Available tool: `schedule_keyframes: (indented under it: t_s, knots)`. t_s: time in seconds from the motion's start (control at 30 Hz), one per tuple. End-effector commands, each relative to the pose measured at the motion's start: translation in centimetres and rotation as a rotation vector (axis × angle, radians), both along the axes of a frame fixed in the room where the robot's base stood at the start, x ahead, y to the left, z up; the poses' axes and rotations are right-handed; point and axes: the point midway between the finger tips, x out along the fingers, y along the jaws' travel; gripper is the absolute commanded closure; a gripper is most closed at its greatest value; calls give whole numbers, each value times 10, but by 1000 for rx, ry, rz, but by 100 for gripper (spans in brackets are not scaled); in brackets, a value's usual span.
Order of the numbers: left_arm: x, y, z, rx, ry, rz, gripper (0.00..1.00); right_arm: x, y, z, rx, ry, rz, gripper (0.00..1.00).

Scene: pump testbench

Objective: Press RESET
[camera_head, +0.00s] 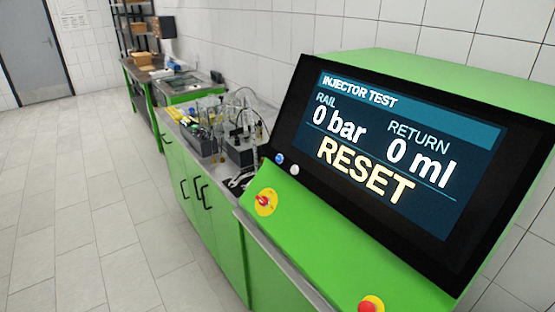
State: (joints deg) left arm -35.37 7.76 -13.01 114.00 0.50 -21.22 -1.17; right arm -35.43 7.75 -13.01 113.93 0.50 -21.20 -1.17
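The green test bench console carries a black-framed screen (470,225) tilted back on its top. The screen reads INJECTOR TEST, RAIL 0 bar and RETURN 0 ml. The word RESET (365,171) stands in large, pale yellow letters on the screen's lower part. On the console below the screen's left corner are a blue button (280,159) and a white button (294,169). A red knob on a yellow disc (264,202) sits lower left, and another red knob (370,304) is cut by the bottom edge. Neither of my grippers is in view.
Green cabinets with a metal worktop (180,117) run along the wall behind the console, bearing tubes and equipment. A shelf (125,25) stands at the far end. The tiled floor (95,210) on the left is clear up to a grey door (38,50).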

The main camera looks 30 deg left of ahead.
Motion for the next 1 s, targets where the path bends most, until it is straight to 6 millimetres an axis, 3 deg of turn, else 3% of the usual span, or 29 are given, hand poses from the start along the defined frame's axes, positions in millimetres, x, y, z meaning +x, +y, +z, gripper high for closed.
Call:
schedule_keyframes:
  t_s: [0.03,0.1,1.0]
  knots:
    - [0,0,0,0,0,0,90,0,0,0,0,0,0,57]
    - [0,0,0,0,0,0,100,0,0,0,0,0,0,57]
    - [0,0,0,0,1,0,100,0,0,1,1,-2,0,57]
